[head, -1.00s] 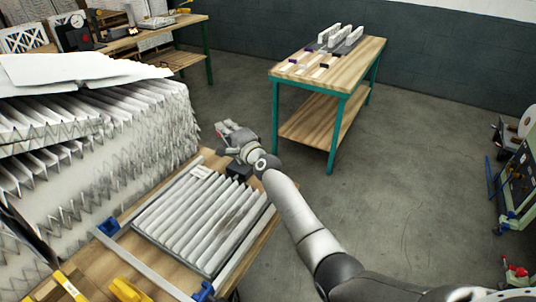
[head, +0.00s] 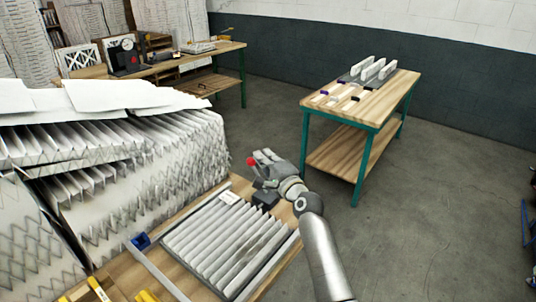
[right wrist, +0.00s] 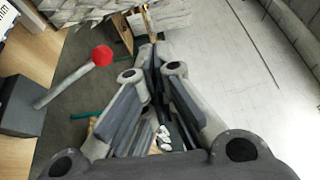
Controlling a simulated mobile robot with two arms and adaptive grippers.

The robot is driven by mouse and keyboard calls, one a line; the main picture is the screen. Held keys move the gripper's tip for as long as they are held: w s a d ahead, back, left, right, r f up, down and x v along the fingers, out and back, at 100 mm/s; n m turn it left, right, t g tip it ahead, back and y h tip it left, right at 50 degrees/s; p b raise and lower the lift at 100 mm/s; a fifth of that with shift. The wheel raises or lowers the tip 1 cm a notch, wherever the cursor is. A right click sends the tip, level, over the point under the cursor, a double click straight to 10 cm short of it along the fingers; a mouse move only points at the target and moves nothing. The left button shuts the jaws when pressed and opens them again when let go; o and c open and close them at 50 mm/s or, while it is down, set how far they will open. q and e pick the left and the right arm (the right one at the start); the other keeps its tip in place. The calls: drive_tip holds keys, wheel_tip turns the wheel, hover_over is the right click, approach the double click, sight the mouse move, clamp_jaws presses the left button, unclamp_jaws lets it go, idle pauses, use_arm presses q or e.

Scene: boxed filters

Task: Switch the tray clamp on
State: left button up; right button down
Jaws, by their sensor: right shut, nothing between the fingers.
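The tray clamp is a dark box (head: 265,199) at the far end of the filter tray, with a lever ending in a red ball knob (head: 250,161). In the right wrist view its grey lever rod slants up from the dark box (right wrist: 20,100) to the red knob (right wrist: 102,55). My right gripper (head: 264,158) is shut and empty beside the knob. In the right wrist view its fingertips (right wrist: 152,50) are right of the knob, with a visible gap. The pleated filter (head: 225,240) lies in the tray. My left gripper is not in view.
A tall stack of pleated filters (head: 140,160) stands left of the tray. Blue (head: 141,241) and yellow (head: 98,290) parts sit near the front left. A wooden table with green legs (head: 375,105) stands at the back right, with open floor (head: 430,210) before it.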

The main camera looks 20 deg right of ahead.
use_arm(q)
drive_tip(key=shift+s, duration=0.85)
use_arm(e)
drive_tip(key=s+r, duration=0.2)
drive_tip(key=shift+s+d, duration=0.2)
drive_tip(key=shift+s, duration=0.2)
drive_tip(key=shift+f, duration=0.1)
